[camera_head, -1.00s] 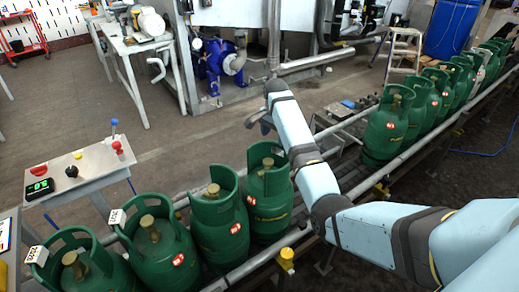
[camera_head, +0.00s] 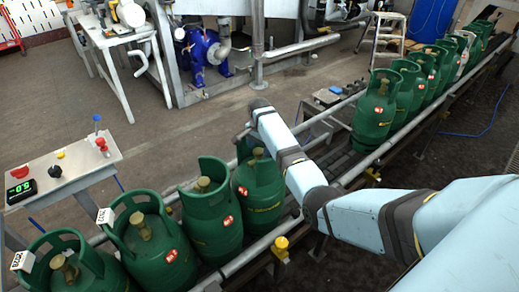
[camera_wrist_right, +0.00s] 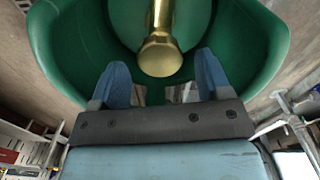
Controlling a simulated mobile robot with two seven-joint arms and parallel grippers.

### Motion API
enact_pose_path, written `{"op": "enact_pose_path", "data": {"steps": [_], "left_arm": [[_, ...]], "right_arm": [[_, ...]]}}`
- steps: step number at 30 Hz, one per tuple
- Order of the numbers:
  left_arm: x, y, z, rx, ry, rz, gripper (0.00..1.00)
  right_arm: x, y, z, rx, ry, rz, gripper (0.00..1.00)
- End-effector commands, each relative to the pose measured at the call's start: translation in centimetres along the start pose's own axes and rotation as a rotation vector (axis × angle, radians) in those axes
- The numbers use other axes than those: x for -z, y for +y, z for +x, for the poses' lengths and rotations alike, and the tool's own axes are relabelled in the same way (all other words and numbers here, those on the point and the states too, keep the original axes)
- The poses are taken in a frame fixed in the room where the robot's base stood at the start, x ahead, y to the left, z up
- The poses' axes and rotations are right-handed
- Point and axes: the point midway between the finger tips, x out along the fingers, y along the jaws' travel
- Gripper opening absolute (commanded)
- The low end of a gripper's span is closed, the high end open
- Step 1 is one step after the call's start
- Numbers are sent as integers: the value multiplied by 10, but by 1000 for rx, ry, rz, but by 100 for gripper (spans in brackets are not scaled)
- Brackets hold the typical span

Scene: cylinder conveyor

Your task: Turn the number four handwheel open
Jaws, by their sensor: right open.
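A row of green gas cylinders stands on the conveyor at the lower left of the head view, each with a brass valve inside its collar. I cannot read a number four on any of them. My right gripper (camera_head: 245,137) is at the collar of the rightmost cylinder (camera_head: 260,195) of this near group; its brass valve (camera_head: 258,153) partly shows. In the right wrist view, the two blue fingers (camera_wrist_right: 162,82) are open and empty. The brass valve top (camera_wrist_right: 160,54) lies just beyond and between them, inside the green collar (camera_wrist_right: 72,45). My left gripper is not in view.
A control panel (camera_head: 80,160) with knobs and a green display stands at left. Another cylinder group (camera_head: 374,115) is farther along the conveyor rails (camera_head: 375,152). A white table (camera_head: 125,35), blue pump (camera_head: 205,50) and step stool (camera_head: 383,35) stand behind. The floor between is clear.

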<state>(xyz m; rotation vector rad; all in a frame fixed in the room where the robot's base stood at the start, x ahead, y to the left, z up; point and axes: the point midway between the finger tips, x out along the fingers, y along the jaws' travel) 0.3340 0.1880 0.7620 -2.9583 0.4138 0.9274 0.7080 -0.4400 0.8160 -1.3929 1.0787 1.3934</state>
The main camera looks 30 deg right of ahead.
Motion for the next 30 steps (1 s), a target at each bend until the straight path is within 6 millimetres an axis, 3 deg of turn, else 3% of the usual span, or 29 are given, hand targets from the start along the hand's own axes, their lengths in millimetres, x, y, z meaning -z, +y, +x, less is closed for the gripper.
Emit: {"op": "enact_pose_path", "data": {"steps": [12, 18, 30], "left_arm": [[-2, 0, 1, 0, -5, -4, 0], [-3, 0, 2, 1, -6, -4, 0], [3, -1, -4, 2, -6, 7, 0]], "right_arm": [[0, 0, 8, 1, 0, 0, 68], [0, 0, 8, 0, 0, 0, 22], [0, 0, 5, -2, 0, -54, 21]]}}
